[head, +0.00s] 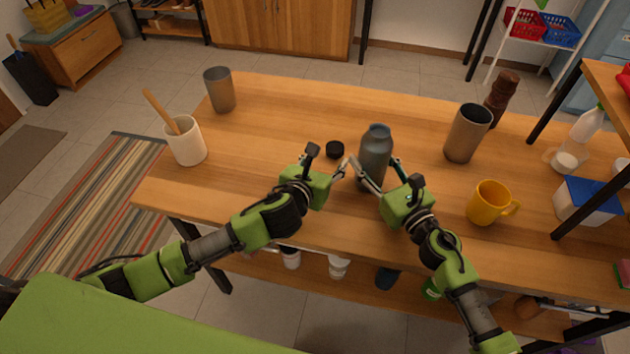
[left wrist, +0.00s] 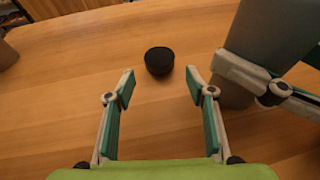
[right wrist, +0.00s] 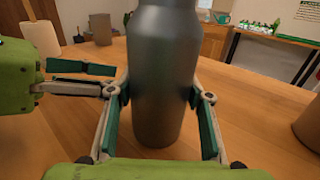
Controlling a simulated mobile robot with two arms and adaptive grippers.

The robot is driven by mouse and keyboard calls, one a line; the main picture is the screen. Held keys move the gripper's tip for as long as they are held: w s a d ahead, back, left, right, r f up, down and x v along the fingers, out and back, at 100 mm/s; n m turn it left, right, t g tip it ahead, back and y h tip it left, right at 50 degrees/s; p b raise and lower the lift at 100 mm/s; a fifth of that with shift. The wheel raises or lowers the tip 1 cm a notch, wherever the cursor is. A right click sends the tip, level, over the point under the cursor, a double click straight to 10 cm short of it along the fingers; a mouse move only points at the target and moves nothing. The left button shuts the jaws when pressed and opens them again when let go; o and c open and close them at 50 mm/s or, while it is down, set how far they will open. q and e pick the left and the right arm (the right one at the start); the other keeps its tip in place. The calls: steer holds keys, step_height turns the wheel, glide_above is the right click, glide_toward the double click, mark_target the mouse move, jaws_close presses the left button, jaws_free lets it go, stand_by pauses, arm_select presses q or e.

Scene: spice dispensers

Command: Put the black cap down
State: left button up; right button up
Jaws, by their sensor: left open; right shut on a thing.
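The black cap (head: 335,149) lies on the wooden table, left of the grey bottle (head: 375,155). In the left wrist view the cap (left wrist: 159,61) rests on the table just beyond my open fingertips, apart from them. My left gripper (head: 342,168) is open and empty, close to the table in front of the cap. My right gripper (head: 367,178) is shut on the grey bottle. In the right wrist view the bottle (right wrist: 163,75) stands upright between the two fingers, with no cap seen on it.
A white pot with a wooden spoon (head: 187,144) and a metal cup (head: 219,90) stand at the left. Another metal cup (head: 467,133), a yellow mug (head: 489,203) and a brown grinder (head: 502,97) stand at the right. The table (head: 290,107) behind the cap is clear.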

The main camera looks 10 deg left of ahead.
mark_target(336, 147)
arm_select(q)
steer(key=s, duration=0.4)
steer(key=s+a, duration=0.1)
steer(key=s, duration=0.1)
steer(key=shift+s, duration=0.3)
steer(key=shift+o, duration=0.6)
steer(key=shift+s+a, duration=0.1)
steer(key=shift+s, duration=0.25)
steer(key=shift+w+r+m+h, duration=0.2)
steer(key=shift+r+m+h, duration=0.05)
steer(key=shift+m+h, duration=0.05)
steer(key=w+m+h, duration=0.1)
steer(key=w+a+r+m+h, duration=0.1)
steer(key=w+a+r+m+g+h, duration=0.1)
steer(key=shift+w+r, duration=0.25)
steer(key=shift+w, duration=0.35)
steer(key=x, duration=0.6)
steer(key=shift+s, duration=0.1)
steer(key=shift+x, duration=2.85)
steer(key=shift+a, duration=0.1)
